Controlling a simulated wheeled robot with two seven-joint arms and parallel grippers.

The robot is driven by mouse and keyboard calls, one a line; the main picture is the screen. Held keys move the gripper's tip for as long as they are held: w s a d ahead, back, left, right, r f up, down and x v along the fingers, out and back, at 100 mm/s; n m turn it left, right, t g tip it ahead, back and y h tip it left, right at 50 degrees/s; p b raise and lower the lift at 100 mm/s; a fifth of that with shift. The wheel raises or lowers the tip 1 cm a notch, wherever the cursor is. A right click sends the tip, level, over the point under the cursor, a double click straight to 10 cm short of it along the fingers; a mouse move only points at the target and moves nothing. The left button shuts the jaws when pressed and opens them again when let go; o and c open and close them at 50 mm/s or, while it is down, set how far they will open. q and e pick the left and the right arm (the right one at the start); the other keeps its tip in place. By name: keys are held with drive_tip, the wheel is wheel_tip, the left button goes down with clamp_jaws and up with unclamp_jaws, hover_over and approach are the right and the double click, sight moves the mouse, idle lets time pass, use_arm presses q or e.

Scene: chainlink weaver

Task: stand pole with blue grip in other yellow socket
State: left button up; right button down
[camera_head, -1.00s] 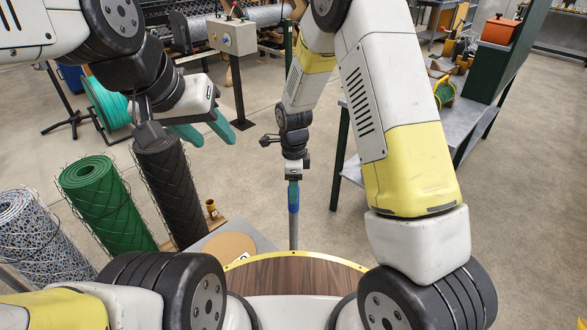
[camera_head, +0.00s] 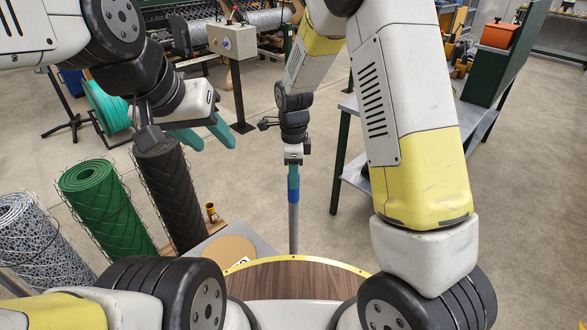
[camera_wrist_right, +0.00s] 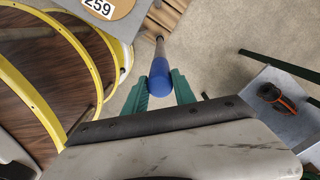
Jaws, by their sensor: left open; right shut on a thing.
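The pole with the blue grip (camera_head: 293,190) stands roughly upright in the head view, its grey shaft going down behind the wooden round top. My right gripper (camera_head: 293,172) is shut on its blue top end. The right wrist view looks down along the blue grip (camera_wrist_right: 160,78) between the teal fingers (camera_wrist_right: 160,90); the lower end of the pole is hard to make out. A small yellow-brown socket (camera_head: 211,212) shows on wood to the left, apart from the pole. My left gripper (camera_head: 214,140) is open and empty near the black roll. No other yellow socket is clear.
Black (camera_head: 172,195), green (camera_head: 105,207) and patterned mesh rolls (camera_head: 38,240) stand at the left. A grey plate with a tan disc (camera_head: 228,250) lies beside the wooden top with yellow rim (camera_head: 290,257). A grey bench (camera_head: 355,178) stands right; open floor lies between.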

wheel_tip(320, 180, up, 11)
idle(0.7)
drive_tip(key=shift+f, duration=0.1)
idle(0.8)
